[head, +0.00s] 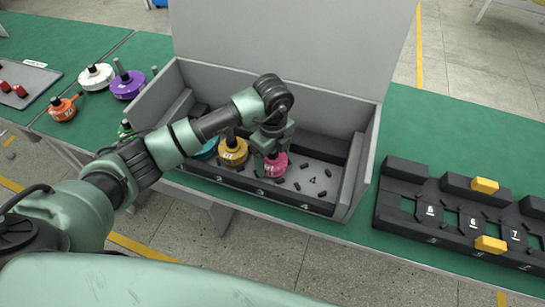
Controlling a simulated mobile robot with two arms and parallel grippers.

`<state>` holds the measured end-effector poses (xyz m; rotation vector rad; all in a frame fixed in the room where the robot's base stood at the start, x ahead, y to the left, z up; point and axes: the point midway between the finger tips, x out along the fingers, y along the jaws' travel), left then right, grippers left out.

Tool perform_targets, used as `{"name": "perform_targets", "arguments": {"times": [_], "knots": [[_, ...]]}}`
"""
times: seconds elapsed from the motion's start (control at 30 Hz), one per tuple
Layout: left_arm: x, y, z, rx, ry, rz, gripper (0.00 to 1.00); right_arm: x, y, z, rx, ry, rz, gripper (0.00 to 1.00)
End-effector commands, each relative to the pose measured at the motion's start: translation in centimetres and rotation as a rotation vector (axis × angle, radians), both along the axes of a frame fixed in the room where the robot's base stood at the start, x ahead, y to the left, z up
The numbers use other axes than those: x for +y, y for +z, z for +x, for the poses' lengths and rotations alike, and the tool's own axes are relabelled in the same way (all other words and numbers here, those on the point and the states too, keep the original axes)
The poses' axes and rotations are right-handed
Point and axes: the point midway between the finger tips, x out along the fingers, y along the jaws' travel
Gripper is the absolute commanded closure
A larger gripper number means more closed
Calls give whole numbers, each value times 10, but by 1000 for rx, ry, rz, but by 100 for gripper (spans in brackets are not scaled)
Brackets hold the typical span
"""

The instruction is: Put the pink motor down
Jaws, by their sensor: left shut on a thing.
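The pink motor (275,166) is low in the grey box (358,165), over the floor between the numbers 3 and 4. My left gripper (271,152) points down from above and is shut on its top. I cannot tell whether the motor touches the box floor. A yellow motor (233,151) stands just to its left, and a teal motor (206,149) stands farther left, partly hidden by my left arm. My right gripper is not in view.
White (96,77), purple (127,84) and orange (62,108) motors stand on the green table to the left. A black numbered rack (450,214) with yellow blocks is at right. The box's raised lid (295,40) stands behind. The floor around number 4 is free of motors.

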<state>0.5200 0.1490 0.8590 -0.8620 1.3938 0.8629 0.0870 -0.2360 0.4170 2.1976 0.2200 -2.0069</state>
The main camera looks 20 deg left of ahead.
Motion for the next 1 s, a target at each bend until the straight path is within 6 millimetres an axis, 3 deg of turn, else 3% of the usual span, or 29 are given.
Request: {"name": "perform_targets", "arguments": {"times": [0.1,0.13,0.2,0.63,1.0], "knots": [[0,-2,1,-3,0,-1,97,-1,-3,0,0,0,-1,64],[0,-3,0,0,0,0,19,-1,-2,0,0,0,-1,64],[0,-2,0,0,0,0,3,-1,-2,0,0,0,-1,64],[0,6,1,-3,0,-1,3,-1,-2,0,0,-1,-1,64],[0,80,2,-5,-1,0,3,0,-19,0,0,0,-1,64]]}}
